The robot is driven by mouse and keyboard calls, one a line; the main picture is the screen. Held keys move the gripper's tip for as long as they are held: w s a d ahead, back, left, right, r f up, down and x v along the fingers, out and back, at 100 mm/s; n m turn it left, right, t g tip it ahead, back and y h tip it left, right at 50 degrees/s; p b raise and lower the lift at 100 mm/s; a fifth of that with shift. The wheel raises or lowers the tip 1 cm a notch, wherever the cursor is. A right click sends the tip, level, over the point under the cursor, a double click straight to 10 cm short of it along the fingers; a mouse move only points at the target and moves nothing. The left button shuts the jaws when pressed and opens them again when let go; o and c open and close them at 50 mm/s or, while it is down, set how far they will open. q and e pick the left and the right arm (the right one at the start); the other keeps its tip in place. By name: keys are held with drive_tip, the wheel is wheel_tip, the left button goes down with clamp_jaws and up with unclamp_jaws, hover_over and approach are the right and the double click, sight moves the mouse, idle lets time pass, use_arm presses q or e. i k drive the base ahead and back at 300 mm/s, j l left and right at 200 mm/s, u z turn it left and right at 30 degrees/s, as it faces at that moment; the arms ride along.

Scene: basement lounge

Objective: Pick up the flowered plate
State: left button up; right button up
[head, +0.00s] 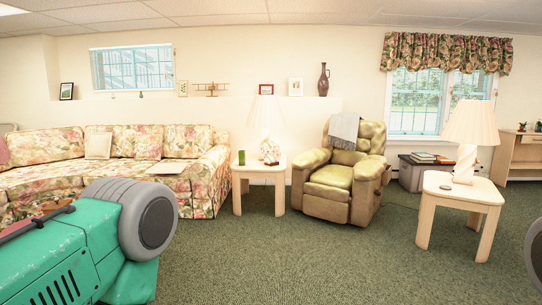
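I cannot make out a flowered plate anywhere in the head view. A small dark flat item lies on the right end table (463,192), too small to identify. The left end table (240,169) holds a green can-like object (241,158) and a lamp with a patterned base (270,152). Neither of my grippers shows in the view, and I see nothing held.
An olive recliner (342,172) with a grey throw is in the middle. Green carpet (320,265) is clear in front.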

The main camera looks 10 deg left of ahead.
sight(270, 151)
drive_tip(key=i+u, duration=0.45)
drive_tip(key=i, duration=2.35)
drive_tip(key=i+z, duration=0.1)
drive_tip(key=i, duration=0.9)
drive_tip(key=i+j, duration=0.15)
drive_tip(key=i, duration=0.85)
drive_tip(key=i+j, duration=0.1)
drive_tip(key=i, duration=0.9)
drive_tip(key=z, duration=0.05)
